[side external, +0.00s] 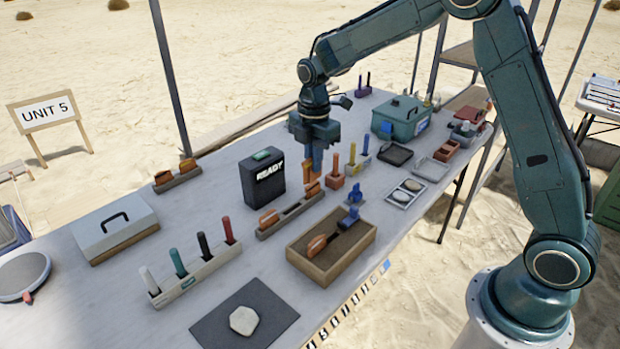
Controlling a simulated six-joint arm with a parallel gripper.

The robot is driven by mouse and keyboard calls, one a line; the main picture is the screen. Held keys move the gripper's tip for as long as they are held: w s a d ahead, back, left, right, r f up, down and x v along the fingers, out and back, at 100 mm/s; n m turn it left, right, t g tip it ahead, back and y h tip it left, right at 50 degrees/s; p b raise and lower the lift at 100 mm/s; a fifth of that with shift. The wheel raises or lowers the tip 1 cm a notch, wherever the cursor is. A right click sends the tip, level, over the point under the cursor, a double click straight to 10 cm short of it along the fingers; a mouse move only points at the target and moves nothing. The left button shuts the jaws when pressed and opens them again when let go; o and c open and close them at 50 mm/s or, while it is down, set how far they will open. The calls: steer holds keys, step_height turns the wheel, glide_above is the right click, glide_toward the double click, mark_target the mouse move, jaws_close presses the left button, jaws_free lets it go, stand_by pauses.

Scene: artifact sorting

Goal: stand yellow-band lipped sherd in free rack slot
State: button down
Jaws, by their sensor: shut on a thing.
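My gripper (315,158) points down over the middle of the table, just right of the black READY box. It is shut on an orange-brown piece, the sherd (318,160), which shows small between the jaws. Its yellow band and lip cannot be made out. The long grey rack (291,214) stands below and to the left of the gripper. It holds an orange-brown sherd (268,218) at its left end and another (312,189) at its right end. An empty dark slot shows between them. The held sherd appears above the rack, apart from it.
The READY box (262,182) stands close behind the rack. A wooden tray (325,268) in front holds an orange-brown sherd and a blue piece. Upright orange, yellow and blue markers (352,160) stand right of the gripper. A rack of coloured tubes (195,275) stands front left.

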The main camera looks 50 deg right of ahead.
steer(key=w+d+f, duration=0.2)
steer(key=w+f, duration=0.7)
steer(key=w, duration=0.1)
steer(key=shift+d+f, duration=0.4)
steer(key=shift+w+f, duration=0.1)
steer(key=shift+f, duration=2.75)
steer(key=shift+f, duration=1.7)
steer(key=c, duration=1.9)
jaws_free()
steer(key=o, duration=0.4)
steer(key=shift+o, duration=0.2)
steer(key=shift+r, duration=0.1)
step_height(320, 180, up, 14)
steer(key=shift+f, duration=0.2)
